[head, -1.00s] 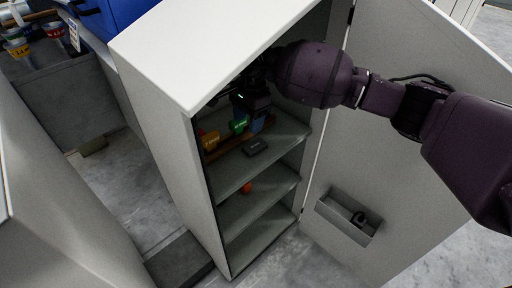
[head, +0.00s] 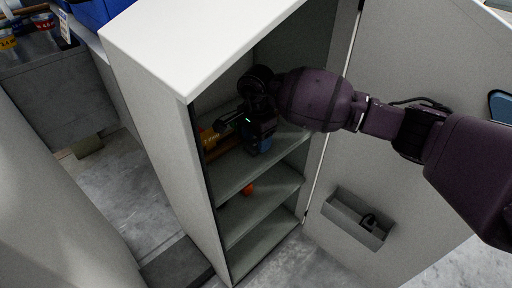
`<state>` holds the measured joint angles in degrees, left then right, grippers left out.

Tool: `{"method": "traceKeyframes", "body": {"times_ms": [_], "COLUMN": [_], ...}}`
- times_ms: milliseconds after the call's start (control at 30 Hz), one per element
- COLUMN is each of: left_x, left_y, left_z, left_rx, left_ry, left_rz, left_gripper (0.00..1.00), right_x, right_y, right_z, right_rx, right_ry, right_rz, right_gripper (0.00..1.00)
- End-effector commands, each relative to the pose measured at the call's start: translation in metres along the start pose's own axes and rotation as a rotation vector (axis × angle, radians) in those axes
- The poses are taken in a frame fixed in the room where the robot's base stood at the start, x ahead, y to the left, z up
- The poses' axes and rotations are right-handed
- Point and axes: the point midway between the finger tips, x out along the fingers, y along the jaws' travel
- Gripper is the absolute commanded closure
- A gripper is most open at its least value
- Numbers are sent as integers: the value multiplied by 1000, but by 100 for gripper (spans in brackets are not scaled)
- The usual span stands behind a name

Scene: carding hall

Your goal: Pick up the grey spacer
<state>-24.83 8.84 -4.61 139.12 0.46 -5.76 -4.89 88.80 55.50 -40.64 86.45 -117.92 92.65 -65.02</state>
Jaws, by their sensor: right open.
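My right gripper (head: 226,122) is inside the open cabinet, over the upper shelf, with its fingers toward the left. It is open, and I see nothing held between its fingers. A small dark grey block, which may be the grey spacer, lay on this shelf a second ago. It does not show now; the gripper's dark and blue body covers that area. A yellow-orange block (head: 208,138) stands at the shelf's left end, partly covered by the gripper. My left gripper is out of view.
The cabinet (head: 165,130) has a left wall and a top close around my right arm. Its door (head: 420,75) stands open at right, with a small bin (head: 352,222) on it.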

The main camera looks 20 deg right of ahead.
Motion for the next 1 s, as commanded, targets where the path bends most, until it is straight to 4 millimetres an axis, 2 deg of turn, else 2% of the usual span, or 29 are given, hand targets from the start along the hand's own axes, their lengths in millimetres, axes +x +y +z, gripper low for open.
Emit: {"method": "traceKeyframes", "body": {"times_ms": [33, 100, 367, 400, 633, 867, 1000], "left_x": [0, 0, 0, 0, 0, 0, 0], "left_y": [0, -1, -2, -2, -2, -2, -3], "left_z": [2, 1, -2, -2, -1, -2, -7], "left_rx": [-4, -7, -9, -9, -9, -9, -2], "left_ry": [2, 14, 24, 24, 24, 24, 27], "left_rz": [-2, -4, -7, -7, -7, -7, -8], "left_gripper": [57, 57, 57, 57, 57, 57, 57], "right_x": [10, 13, 11, 11, 12, 11, -2], "right_y": [1, 0, -1, -1, -1, -1, -1], "right_z": [0, 0, 0, 0, 0, 0, -1], "right_rx": [0, 0, 0, 0, 1, 1, 1], "right_ry": [-2, -1, 1, 1, 1, 1, 3], "right_rz": [4, 1, -5, -5, -4, -4, -8], "right_gripper": [45, 45, 45, 46, 81, 82, 82]}}
